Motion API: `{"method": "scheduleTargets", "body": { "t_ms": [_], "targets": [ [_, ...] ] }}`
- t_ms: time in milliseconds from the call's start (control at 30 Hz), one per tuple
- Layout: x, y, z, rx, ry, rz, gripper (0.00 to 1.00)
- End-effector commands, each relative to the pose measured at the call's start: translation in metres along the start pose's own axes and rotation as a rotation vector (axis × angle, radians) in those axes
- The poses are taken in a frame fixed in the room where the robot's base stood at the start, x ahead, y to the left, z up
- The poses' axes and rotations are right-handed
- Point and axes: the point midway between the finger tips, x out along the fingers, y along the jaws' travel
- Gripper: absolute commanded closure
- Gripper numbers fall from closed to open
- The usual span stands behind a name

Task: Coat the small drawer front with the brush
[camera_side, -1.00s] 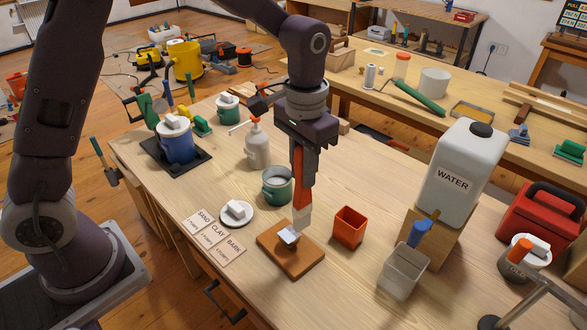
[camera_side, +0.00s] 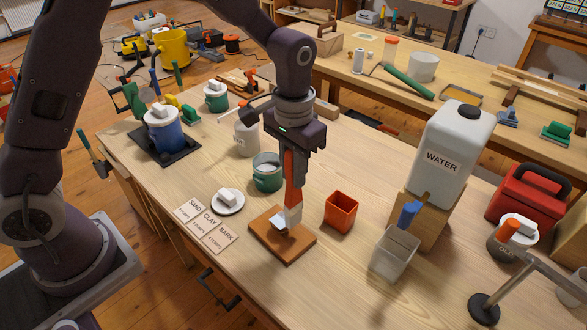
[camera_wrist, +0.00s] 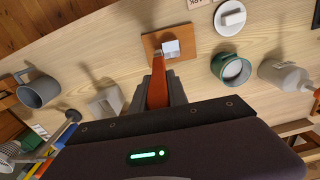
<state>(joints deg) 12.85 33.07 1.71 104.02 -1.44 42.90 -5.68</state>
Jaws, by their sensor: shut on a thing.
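My gripper (camera_side: 292,160) is shut on the brush (camera_side: 291,185), which has an orange-red handle and a pale lower end. The brush points down, and its lower end is at the small brown drawer front (camera_side: 290,248), which lies flat on the table. A pale grey-white piece (camera_side: 280,222) is at the brush's lower end on the board. I cannot tell if it is bristles, knob or paint. In the wrist view the drawer front (camera_wrist: 151,45) lies beyond the brush (camera_wrist: 157,88), with the pale piece (camera_wrist: 171,48) on its right part. Contact is unclear.
An orange-red cup (camera_side: 341,212) stands close right of the board. A green pot (camera_side: 267,173) is behind, a white dish (camera_side: 228,203) and label cards (camera_side: 208,226) to the left. A grey container (camera_side: 395,253) and water jug (camera_side: 451,150) stand to the right.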

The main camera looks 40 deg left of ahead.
Motion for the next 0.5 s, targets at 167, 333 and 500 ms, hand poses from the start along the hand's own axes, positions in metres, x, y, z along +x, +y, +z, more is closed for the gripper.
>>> {"method": "scheduleTargets", "body": {
  "t_ms": [167,333,500],
  "targets": [
    [0.0048,-0.0001,0.0002,0.0,-0.001,0.0,1.0],
    [0.0092,-0.0001,0.0001,0.0,-0.001,0.0,1.0],
    [0.0093,-0.0001,0.0,0.0,-0.001,0.0,1.0]
  ]
}}
